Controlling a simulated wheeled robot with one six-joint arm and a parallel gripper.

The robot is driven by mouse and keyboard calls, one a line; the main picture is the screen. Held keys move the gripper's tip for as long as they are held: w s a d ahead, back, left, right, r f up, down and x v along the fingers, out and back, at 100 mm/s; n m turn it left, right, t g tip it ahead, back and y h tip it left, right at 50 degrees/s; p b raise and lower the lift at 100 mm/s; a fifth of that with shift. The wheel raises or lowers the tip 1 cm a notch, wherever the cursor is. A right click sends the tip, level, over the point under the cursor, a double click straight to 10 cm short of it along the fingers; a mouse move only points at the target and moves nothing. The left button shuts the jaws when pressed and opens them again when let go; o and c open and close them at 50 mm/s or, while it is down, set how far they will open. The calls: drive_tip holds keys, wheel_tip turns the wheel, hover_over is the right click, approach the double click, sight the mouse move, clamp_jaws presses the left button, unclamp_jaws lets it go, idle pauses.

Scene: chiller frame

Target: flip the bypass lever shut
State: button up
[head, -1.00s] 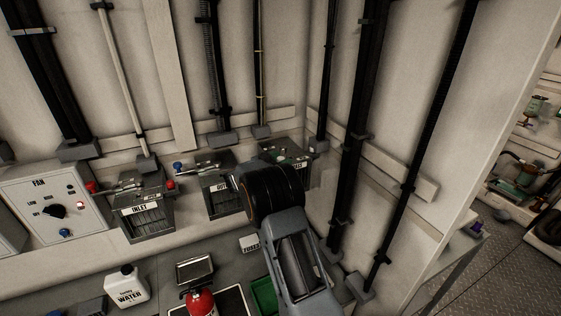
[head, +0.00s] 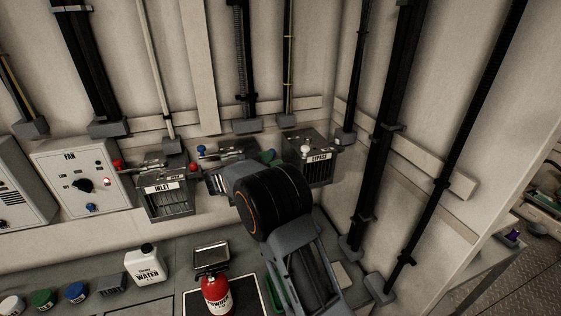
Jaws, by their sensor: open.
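The box labelled BYPASS (head: 318,170) stands against the wall near the corner, right of centre in the head view. A green knob (head: 268,157) shows at its left, partly behind my arm; it looks like the end of the bypass lever, but the rest of the lever is hard to make out. A small pale round part (head: 305,149) shows on the box's top. My thick black wrist with an orange ring is in front of and left of this box.
The INLET box (head: 165,190) has a red knob; a blue knob (head: 201,150) marks the partly covered middle box. The fan panel (head: 82,183) is at left. A water jug (head: 146,265) and red extinguisher (head: 216,292) stand below. Vertical pipes line the corner.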

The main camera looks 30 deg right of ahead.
drive_tip(key=shift+a, duration=0.3)
drive_tip(key=shift+c, duration=0.2)
